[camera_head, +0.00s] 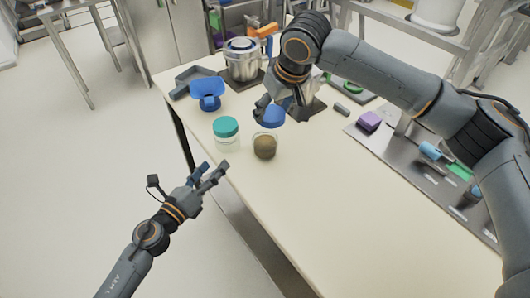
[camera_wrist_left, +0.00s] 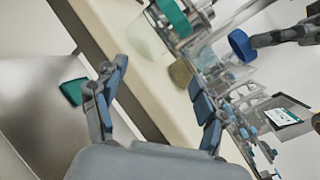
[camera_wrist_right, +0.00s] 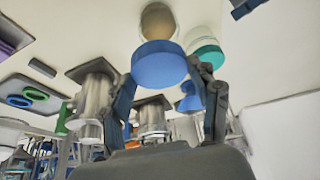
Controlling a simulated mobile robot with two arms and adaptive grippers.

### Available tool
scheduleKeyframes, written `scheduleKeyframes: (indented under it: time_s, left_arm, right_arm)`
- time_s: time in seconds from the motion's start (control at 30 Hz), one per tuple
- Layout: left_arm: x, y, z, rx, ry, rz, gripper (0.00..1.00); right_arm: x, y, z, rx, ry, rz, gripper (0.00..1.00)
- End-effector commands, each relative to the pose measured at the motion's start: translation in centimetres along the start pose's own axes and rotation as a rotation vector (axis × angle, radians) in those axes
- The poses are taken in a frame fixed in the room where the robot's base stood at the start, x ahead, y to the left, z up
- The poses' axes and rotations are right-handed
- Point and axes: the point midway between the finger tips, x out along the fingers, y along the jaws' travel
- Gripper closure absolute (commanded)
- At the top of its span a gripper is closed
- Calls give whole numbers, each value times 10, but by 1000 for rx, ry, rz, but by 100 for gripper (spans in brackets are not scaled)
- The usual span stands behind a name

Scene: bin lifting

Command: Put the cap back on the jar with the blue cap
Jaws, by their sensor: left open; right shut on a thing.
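The blue cap (camera_head: 271,117) is in my right gripper (camera_head: 266,108), which is shut on it. In the right wrist view the cap (camera_wrist_right: 159,66) sits between both fingers. The open jar (camera_head: 265,147), clear with brown contents, stands upright on the table just below the cap in the head view. In the left wrist view the cap (camera_wrist_left: 241,45) is apart from the jar (camera_wrist_left: 181,73). A second jar (camera_head: 227,145) with a teal cap stands to the left. My left gripper (camera_head: 218,174) is open and empty near the table's left edge.
A purple block (camera_head: 369,121) lies on the metal tray (camera_head: 400,160) at right. The front table (camera_head: 320,210) is clear.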

Motion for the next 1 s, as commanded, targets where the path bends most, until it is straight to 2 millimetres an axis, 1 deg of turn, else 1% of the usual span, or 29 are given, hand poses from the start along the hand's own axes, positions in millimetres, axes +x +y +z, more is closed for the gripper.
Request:
scheduleKeyframes:
  time_s: [0.03, 0.1, 0.2, 0.3, 0.63, 0.73, 0.87, 1.0]
  left_arm:
    - [3, -16, 3, 149, 18, -68, 28]
    - [5, -35, 3, 328, 45, -141, 28]
    - [5, -51, 2, 501, 69, -207, 28]
    - [5, -58, 2, 582, 79, -237, 28]
    - [5, -59, 1, 593, 81, -239, 28]
    - [9, -59, 1, 591, 80, -239, 28]
    - [24, -63, -1, 590, 78, -240, 28]
    - [49, -68, -4, 588, 77, -240, 28]
  right_arm:
    - [4, -1, -6, -11, 2, -2, 68]
    - [6, -3, -12, -25, 2, -10, 68]
    - [7, -4, -19, -39, 0, -15, 68]
    - [7, -5, -22, -44, 0, -18, 68]
    - [6, -5, -22, -45, 0, -19, 68]
    - [6, -5, -22, -44, 0, -19, 68]
    - [6, -4, -22, -44, -1, -19, 68]
    - [6, -4, -22, -44, -1, -19, 68]
